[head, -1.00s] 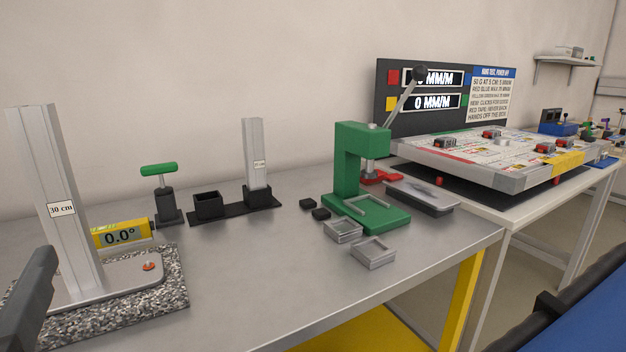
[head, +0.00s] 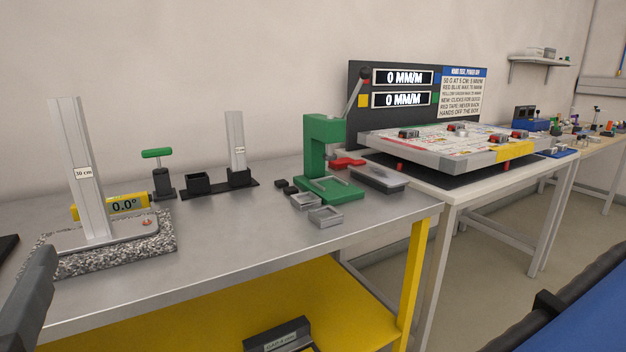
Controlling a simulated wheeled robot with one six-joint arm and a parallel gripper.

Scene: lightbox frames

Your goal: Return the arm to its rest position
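In the head view, a dark grey part of what looks like my own arm shows at the lower left edge, in front of the bench. My gripper's fingers do not show. The metal bench (head: 225,245) carries a metal column marked 30 cm (head: 83,190) on a speckled stone slab (head: 160,240). A yellow level (head: 128,207) reading 0.0° stands behind the column. A green press (head: 318,150) stands at the bench's right end, with two small metal trays (head: 325,217) in front of it.
A white table (head: 450,190) on the right bears a tilted board (head: 440,143) and a dark display panel (head: 355,85). A yellow lower shelf (head: 200,315) holds a dark box (head: 278,338). A blue surface (head: 570,310) with a black edge is at lower right. Floor shows between.

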